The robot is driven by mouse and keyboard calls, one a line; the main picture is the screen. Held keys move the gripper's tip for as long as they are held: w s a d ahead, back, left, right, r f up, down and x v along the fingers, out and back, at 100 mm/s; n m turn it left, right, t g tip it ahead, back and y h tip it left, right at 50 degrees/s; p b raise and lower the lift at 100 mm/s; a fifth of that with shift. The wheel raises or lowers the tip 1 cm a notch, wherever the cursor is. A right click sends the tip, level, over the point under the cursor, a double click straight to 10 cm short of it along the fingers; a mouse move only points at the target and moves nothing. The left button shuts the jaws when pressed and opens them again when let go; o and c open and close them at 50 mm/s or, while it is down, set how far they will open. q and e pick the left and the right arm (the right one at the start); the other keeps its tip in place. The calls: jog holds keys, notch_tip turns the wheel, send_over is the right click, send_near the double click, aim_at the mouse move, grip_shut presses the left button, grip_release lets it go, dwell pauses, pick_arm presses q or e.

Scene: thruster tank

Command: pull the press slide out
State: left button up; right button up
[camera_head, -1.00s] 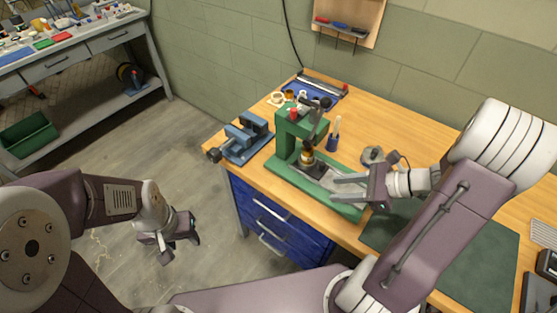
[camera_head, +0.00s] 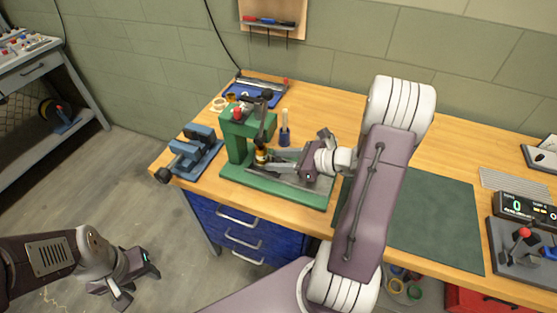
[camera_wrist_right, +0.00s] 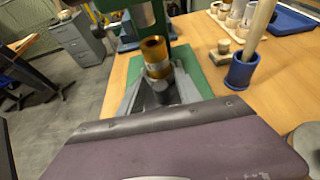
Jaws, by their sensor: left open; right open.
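The green press (camera_head: 237,145) stands on the wooden bench, with a brass-coloured part (camera_head: 261,157) low under its ram. The brass part also shows in the right wrist view (camera_wrist_right: 155,55). The grey slide area on the press base is largely hidden behind my right gripper (camera_head: 271,162). That gripper is open, low over the base, its fingers pointing left towards the brass part. In the right wrist view a dark grey post (camera_wrist_right: 162,92) stands between the fingers; I cannot tell whether they touch it. My left gripper (camera_head: 138,281) is open and empty, over the floor left of the bench.
A blue vise (camera_head: 193,150) stands left of the press. A green mat (camera_head: 435,218) and a control box with a red-knobbed lever (camera_head: 520,245) lie to the right. Blue drawers (camera_head: 235,232) are below.

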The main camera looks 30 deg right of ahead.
grip_shut()
dwell(1.4)
